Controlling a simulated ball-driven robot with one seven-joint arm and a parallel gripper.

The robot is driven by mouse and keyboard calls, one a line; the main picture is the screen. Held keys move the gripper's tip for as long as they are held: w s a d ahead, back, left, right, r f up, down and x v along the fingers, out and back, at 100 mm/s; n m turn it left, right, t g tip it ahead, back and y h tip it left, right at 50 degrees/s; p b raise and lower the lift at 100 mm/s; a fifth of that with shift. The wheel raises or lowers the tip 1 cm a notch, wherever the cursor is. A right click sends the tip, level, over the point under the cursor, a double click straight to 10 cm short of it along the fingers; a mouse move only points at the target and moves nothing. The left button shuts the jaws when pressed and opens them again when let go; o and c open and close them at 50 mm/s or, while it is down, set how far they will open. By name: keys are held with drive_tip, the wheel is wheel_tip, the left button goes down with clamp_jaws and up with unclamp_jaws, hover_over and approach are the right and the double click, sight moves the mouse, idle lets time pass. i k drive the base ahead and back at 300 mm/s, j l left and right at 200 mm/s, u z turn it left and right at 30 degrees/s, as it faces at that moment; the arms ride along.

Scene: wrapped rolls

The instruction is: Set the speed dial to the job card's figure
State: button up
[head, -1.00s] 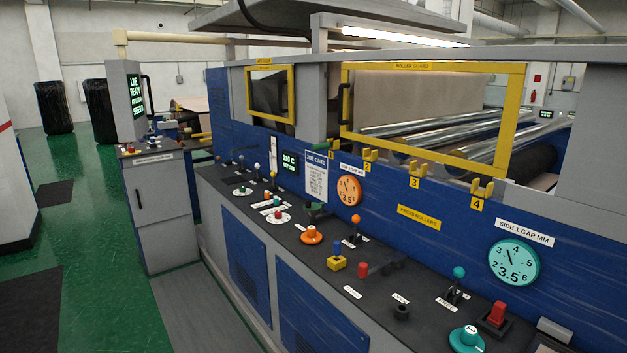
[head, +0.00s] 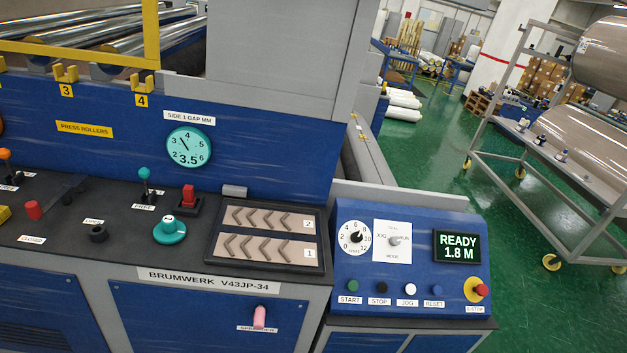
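The likely speed dial (head: 354,238) is a white round dial with black figures up to 12 and a black knob at its centre. It sits on the left of the sloped blue control panel (head: 412,221). The small label under it is too small to read, and I cannot tell surely which figure the knob points to. A mode switch (head: 393,241) with a grey knob is just right of it. The job card is out of view now. My gripper is not in view.
A screen (head: 458,246) reads READY 1.8 M. Start (head: 352,286), stop, jog and reset buttons line the panel below, with a red emergency stop (head: 481,291) at right. A roll rack (head: 545,130) stands right. Green floor between is clear.

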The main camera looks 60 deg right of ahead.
sight(357, 236)
drive_tip(key=z, duration=2.25)
drive_tip(key=u, duration=0.35)
